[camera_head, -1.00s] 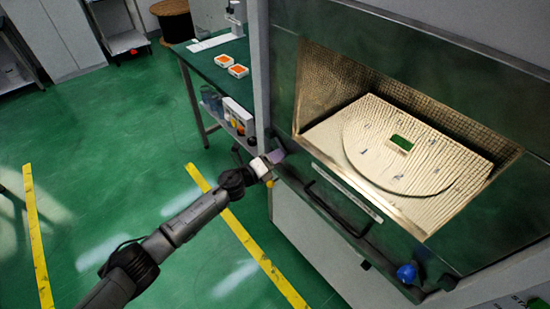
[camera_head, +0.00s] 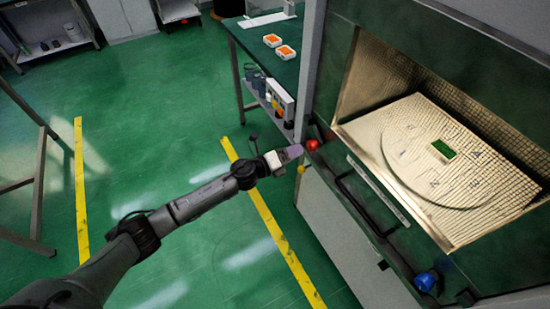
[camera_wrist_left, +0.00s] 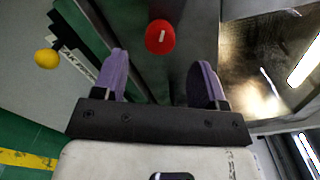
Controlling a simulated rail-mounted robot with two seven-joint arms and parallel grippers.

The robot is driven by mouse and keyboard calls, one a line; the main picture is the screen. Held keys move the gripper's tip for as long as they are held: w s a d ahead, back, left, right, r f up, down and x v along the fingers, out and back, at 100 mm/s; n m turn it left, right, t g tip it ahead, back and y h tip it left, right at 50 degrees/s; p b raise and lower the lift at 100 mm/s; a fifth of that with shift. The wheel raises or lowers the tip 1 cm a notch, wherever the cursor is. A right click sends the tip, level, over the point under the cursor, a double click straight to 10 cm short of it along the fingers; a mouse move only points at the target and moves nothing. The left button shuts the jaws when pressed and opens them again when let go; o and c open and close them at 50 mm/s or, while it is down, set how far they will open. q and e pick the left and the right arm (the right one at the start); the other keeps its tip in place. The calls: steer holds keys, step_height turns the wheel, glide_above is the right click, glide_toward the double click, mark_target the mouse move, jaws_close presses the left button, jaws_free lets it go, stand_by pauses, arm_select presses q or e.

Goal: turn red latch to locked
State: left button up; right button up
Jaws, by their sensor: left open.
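The red latch (camera_head: 312,145) is a round red knob with a white mark at the left front corner of the microwave generator. It also shows in the left wrist view (camera_wrist_left: 160,37), ahead of and roughly between the two purple fingertips, its white mark close to upright there. My left gripper (camera_head: 294,152) is just left of the red latch, and in the left wrist view (camera_wrist_left: 163,78) its fingers stand apart with nothing between them. The fingers appear short of the latch. My right gripper is not in view.
A blue knob (camera_head: 426,281) sits at the other end of the front edge, past a dark bar handle (camera_head: 362,208). A small yellow knob (camera_wrist_left: 47,58) is left of the left fingers. The chamber is open, with a green block (camera_head: 443,149) on its plate.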

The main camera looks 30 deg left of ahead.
arm_select(q)
steer(key=v, duration=0.6)
steer(key=shift+s+a, duration=0.2)
steer(key=shift+s, duration=0.2)
